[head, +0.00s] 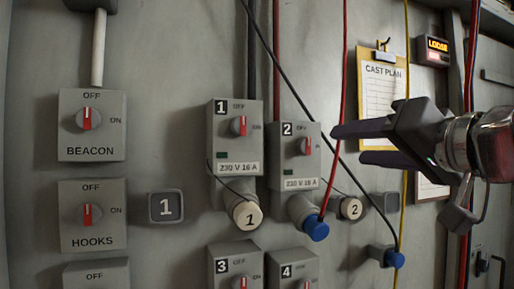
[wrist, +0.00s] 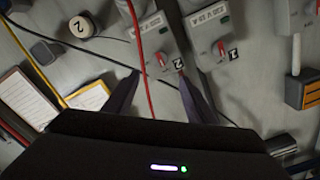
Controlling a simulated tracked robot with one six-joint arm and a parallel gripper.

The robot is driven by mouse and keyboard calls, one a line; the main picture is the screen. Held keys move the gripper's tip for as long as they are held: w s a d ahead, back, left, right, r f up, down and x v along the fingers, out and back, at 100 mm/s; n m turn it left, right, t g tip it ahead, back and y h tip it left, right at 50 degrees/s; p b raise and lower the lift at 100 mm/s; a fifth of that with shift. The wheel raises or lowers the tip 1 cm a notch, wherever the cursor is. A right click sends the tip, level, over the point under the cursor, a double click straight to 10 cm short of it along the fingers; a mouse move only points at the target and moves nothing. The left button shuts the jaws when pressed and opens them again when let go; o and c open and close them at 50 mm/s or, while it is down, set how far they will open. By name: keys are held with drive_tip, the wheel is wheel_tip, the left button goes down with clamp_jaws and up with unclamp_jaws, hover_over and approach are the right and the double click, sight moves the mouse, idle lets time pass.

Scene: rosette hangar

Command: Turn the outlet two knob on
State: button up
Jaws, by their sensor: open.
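The outlet two box (head: 296,156) is a grey wall box labelled 2. Its red-and-grey knob (head: 307,146) has its red bar upright, towards the OFF mark. The knob also shows in the wrist view (wrist: 162,60), ahead of the gap between my fingertips. My gripper (head: 349,144) is open and empty, to the right of the knob and apart from it. In the wrist view its dark fingers (wrist: 157,78) point at the box, one to each side of the knob. A small dark green window (head: 291,172) sits below the knob.
A red cable (head: 343,95) hangs close to my fingers, down to a blue plug (head: 315,229) under outlet two. A black cable (head: 290,85) crosses diagonally. Outlet one (head: 233,130) is left; outlets three (head: 223,268) and four (head: 285,272) are below. A clipboard (head: 381,90) hangs behind my gripper.

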sight(309, 147)
drive_tip(key=shift+w, duration=0.1)
drive_tip(key=shift+x, duration=6.85)
drive_tip(key=shift+f, duration=0.1)
drive_tip(key=shift+c, duration=0.4)
drive_tip(key=c, duration=1)
drive_tip(key=shift+o, duration=0.2)
